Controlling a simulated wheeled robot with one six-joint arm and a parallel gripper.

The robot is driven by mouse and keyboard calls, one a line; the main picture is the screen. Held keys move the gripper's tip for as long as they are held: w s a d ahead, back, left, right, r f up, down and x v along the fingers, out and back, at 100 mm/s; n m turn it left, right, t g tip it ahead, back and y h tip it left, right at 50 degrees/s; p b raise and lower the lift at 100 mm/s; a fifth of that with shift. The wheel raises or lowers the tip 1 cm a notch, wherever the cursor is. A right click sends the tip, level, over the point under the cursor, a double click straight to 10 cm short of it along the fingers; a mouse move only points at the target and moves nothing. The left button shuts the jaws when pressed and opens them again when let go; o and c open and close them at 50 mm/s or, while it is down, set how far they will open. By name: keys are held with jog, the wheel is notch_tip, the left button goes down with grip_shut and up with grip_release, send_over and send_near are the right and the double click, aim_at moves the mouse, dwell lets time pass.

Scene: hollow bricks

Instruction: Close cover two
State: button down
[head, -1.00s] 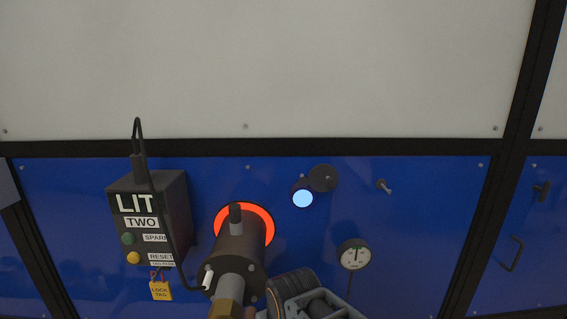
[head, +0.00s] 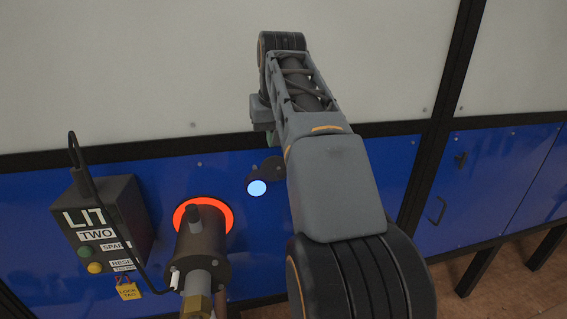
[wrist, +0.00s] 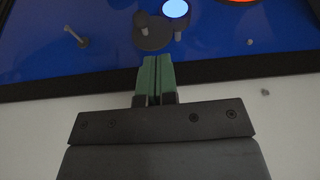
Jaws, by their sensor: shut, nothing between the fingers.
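Cover two seems to be the dark grey round disc (head: 273,166) beside a glowing pale-blue round port (head: 257,188) on the blue panel, near the box labelled TWO. The disc stands aside and the port's face shows. In the wrist view the disc (wrist: 153,36) with its small knob and the glowing port (wrist: 175,8) lie just beyond my fingertips. My gripper (wrist: 155,62) has green fingers pressed together with nothing between them. Whether they touch the disc I cannot tell. In the head view my arm hides most of the gripper; a bit of green shows just above the disc.
A dark burner (head: 203,250) with an orange glowing ring stands left of the port. A small toggle (wrist: 76,37) sticks out of the panel in the wrist view.

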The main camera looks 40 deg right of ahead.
notch_tip(320, 180, up, 3)
jog(key=s+d, duration=0.1)
jog(key=d, duration=0.2)
jog(key=shift+m, duration=0.4)
jog(key=shift+s+b+x, duration=0.15)
jog(key=shift+b+x, duration=0.1)
jog(key=shift+x, duration=3)
jog(key=shift+s+b+x, duration=0.15)
jog(key=shift+b+x, duration=0.1)
jog(key=shift+x, duration=3)
jog(key=shift+f, duration=0.1)
jog(key=shift+f, duration=0.15)
jog(key=shift+s+d+f, duration=0.1)
jog(key=shift+d, duration=0.1)
